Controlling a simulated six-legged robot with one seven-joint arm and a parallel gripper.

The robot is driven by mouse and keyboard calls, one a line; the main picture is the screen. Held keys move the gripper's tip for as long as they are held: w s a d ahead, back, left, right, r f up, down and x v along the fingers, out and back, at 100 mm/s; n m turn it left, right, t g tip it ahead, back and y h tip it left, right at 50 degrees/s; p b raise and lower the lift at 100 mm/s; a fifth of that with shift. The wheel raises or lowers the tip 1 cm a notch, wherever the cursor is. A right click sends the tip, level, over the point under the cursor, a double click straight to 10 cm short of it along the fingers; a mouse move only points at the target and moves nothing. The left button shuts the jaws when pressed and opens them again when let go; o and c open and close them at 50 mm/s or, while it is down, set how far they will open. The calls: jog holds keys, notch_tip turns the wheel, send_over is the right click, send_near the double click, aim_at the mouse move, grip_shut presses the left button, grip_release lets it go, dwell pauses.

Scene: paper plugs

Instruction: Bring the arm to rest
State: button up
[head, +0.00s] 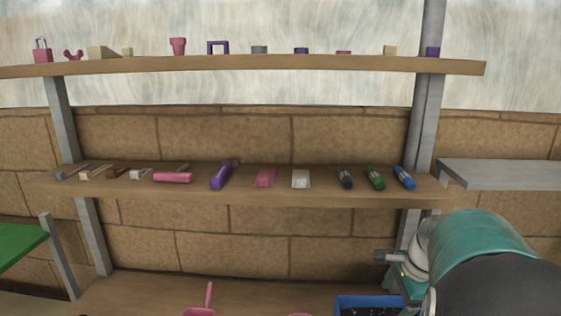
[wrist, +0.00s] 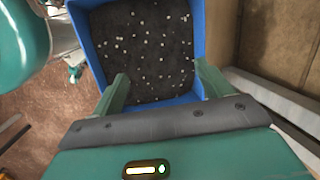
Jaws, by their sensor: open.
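My gripper (wrist: 158,88) shows in the wrist view with its two green fingers spread apart. It is open and nothing is between the fingers. Beyond the fingertips is a blue bin (wrist: 88,45) with a dark bottom scattered with small white bits. In the head view my arm, teal and dark, fills the lower right. The blue bin's rim (head: 372,299) shows beside it at the bottom edge. The fingers are not clear in the head view.
A middle shelf (head: 250,193) holds tools, blocks and marker-like items. An upper shelf (head: 250,66) holds small objects. A grey ledge (head: 500,174) is at the right, a green surface (head: 18,243) at the left. A pink handled item (head: 209,297) is at the bottom.

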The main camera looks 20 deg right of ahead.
jog(key=s+a+r+n+t, duration=0.1)
jog(key=s+a+r+n, duration=0.2)
jog(key=a+n, duration=0.8)
jog(key=s+a+r+n+t+h, duration=0.1)
jog(key=s+a+r+n, duration=0.2)
jog(key=a+n, duration=0.8)
jog(key=a+r, duration=0.1)
jog(key=a, duration=0.6)
jog(key=shift+a+r+t, duration=0.2)
jog(key=shift+t, duration=0.2)
